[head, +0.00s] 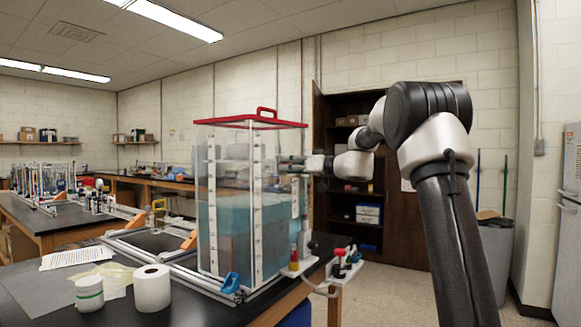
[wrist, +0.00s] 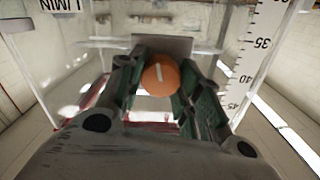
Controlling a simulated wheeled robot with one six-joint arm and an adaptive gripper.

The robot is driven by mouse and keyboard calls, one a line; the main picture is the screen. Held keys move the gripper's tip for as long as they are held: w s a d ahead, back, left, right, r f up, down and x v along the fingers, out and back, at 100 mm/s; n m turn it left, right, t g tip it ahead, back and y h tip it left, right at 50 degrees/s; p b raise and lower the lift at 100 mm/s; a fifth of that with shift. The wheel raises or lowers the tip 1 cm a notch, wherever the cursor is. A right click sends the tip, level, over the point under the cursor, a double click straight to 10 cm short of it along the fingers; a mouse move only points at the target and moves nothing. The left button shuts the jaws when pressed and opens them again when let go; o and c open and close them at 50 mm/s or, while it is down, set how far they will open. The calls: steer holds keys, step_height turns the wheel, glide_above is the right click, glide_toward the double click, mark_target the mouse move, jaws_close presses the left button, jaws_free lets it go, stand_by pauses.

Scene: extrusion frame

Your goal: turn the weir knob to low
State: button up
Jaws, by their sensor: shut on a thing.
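The weir knob (wrist: 160,76) is a round orange disc with a short white pointer line, seen nearly face-on in the wrist view. The line stands almost upright in the picture, leaning slightly left. My gripper (wrist: 162,88) has its two dark and green fingers on either side of the knob and is shut on it. In the head view my gripper (head: 290,165) reaches from the right to the side of the clear, red-lidded water tank (head: 228,170). The knob cannot be made out there. I see no readable low mark beside the knob.
A white ruler scale (wrist: 257,60) runs along the right in the wrist view. Upside-down lettering (wrist: 60,5) shows at top left. In the head view, small red-topped fittings (head: 345,262) sit beside the tank, and a white roll (head: 152,288) and a jar (head: 89,294) stand at front left.

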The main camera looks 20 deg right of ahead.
steer(key=n, duration=0.4)
steer(key=shift+f+n, duration=0.2)
steer(key=shift+n, duration=0.1)
steer(key=n, duration=0.3)
steer(key=shift+s+n, duration=0.1)
steer(key=shift+n, duration=0.3)
steer(key=n, duration=0.3)
steer(key=shift+a, duration=0.1)
steer(key=shift+f+n, duration=0.1)
steer(key=shift+n, duration=1.9)
steer(key=o, duration=1)
